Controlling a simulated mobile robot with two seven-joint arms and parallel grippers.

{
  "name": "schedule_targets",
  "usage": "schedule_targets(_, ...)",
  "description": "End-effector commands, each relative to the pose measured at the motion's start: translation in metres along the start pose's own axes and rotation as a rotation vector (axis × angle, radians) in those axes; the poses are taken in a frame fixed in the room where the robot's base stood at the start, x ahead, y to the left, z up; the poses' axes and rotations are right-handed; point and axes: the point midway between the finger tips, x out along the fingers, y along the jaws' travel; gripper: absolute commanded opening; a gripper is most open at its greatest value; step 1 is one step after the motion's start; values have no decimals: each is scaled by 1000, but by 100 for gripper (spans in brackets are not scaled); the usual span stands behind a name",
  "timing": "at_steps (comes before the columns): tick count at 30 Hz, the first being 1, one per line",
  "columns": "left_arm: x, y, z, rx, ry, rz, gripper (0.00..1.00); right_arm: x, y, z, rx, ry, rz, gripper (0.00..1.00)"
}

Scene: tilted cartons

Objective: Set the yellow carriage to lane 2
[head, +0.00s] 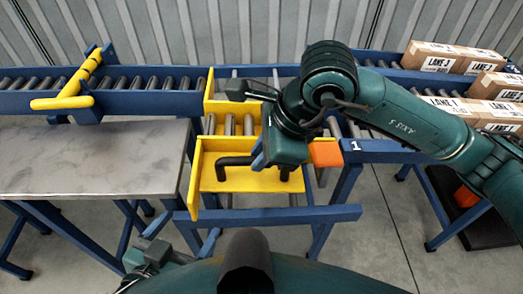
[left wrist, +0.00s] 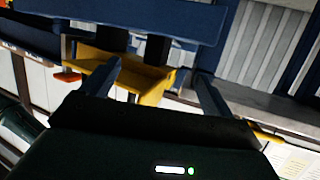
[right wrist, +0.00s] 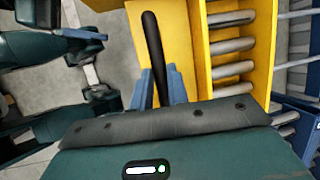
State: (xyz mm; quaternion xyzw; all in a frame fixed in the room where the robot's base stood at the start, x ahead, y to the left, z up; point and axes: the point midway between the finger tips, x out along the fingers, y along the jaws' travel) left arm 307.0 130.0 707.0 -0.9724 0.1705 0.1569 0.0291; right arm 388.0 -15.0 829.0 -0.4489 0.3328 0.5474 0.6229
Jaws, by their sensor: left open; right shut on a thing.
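The yellow carriage (head: 235,187), with rollers on its deck, stands on rails between the left conveyor and the right-hand lanes. Its front panel has a black bar handle (head: 236,160). My right gripper (head: 268,160) is over this panel. In the right wrist view its blue fingers (right wrist: 158,90) are shut on the black handle (right wrist: 152,45). A sign reading 1 (head: 355,146) is on the near right lane, beside the carriage. My left gripper (head: 180,238) is low at the front left, apart from the carriage; in the left wrist view its fingers (left wrist: 155,85) are spread and empty.
Labelled cartons (head: 452,58) sit on the right-hand lanes. A yellow bar gate (head: 72,88) crosses the left conveyor (head: 150,98). A grey table (head: 95,160) stands at the left. An orange block (head: 325,152) is right beside my right gripper. Blue frame beams (head: 290,216) run in front of the carriage.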

Motion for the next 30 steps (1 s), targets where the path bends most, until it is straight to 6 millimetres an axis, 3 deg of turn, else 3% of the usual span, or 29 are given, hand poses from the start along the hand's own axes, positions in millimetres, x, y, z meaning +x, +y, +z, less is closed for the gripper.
schedule_targets(12,0,0,0,0,1,1,87,0,0,0,0,0,0,0)
schedule_targets(17,2,0,6,8,-3,1,87,3,-10,-2,2,1,-3,0)
schedule_targets(25,16,8,28,63,-26,27,87,14,-66,-7,7,1,-7,0)
schedule_targets(30,21,8,24,93,27,26,87,19,-103,-8,5,0,-6,0)
